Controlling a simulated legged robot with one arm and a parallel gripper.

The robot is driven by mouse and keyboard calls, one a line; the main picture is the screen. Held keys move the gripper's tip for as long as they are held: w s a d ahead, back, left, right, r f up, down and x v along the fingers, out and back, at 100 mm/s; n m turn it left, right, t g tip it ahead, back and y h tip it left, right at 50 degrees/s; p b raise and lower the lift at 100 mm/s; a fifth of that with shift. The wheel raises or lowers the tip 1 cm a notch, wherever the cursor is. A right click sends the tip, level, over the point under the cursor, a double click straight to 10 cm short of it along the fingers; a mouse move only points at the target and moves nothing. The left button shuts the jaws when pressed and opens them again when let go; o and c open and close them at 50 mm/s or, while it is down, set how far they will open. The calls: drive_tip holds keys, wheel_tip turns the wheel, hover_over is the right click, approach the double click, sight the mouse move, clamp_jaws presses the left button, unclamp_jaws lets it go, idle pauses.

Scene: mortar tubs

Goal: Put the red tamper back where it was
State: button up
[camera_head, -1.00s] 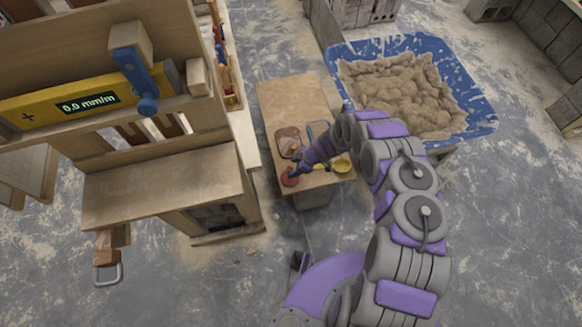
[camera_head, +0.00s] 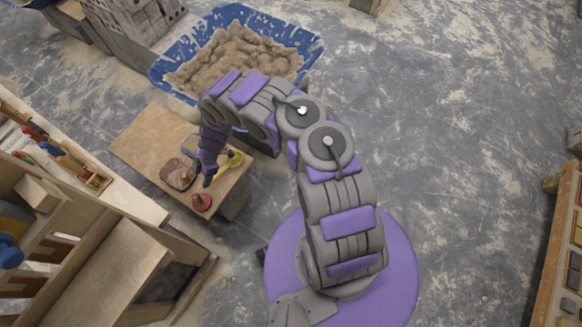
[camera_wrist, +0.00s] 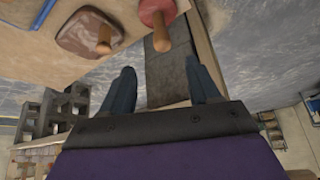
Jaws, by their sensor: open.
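The red tamper (camera_head: 202,202) has a round red base and a wooden handle. It rests on the near corner of the small wooden table (camera_head: 140,140). In the wrist view the tamper (camera_wrist: 155,12) is at the top middle, its handle pointing towards the gap between my fingers. My gripper (camera_head: 208,182) is just beside it on the table's near side. In the wrist view my gripper (camera_wrist: 160,72) has its two blue-grey fingers apart, with nothing between them. The handle appears beyond the fingertips, apart from them.
A brown float with a wooden handle (camera_head: 177,175) lies beside the tamper. A yellow tool (camera_head: 232,160) and a blue-edged item (camera_head: 189,145) are on the same table, partly behind my arm. A blue tub of mortar (camera_head: 305,45) stands behind.

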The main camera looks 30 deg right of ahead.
drive_tip(key=w+d+r+m+h, duration=0.1)
drive_tip(key=d+r+m, duration=0.1)
drive_tip(key=d+r, duration=0.55)
drive_tip(key=w+d+r+m+h, duration=0.1)
drive_tip(key=w+d+r+m, duration=0.3)
drive_tip(key=r, duration=0.6)
drive_tip(key=s+d+r+m+h, duration=0.1)
drive_tip(key=s+d+r+m, duration=0.2)
drive_tip(key=r, duration=0.4)
drive_tip(key=s+d+r+h, duration=0.1)
drive_tip(key=s+d+r, duration=0.35)
drive_tip(key=r, duration=0.35)
drive_tip(key=s+d+r+m, duration=0.2)
drive_tip(key=s+r+m, duration=0.4)
drive_tip(key=s+r, duration=0.75)
drive_tip(key=s+d+r+m, duration=0.1)
drive_tip(key=s+r+m, duration=0.1)
drive_tip(key=s, duration=0.7)
drive_tip(key=s+d+r+m+h, duration=0.1)
drive_tip(key=s+r+m, duration=0.1)
drive_tip(key=s, duration=0.8)
drive_tip(key=shift+d+m+g+h, duration=0.3)
drive_tip(key=shift+d+g, duration=0.05)
drive_tip(key=shift+g, duration=0.05)
drive_tip(key=shift+r, duration=0.1)
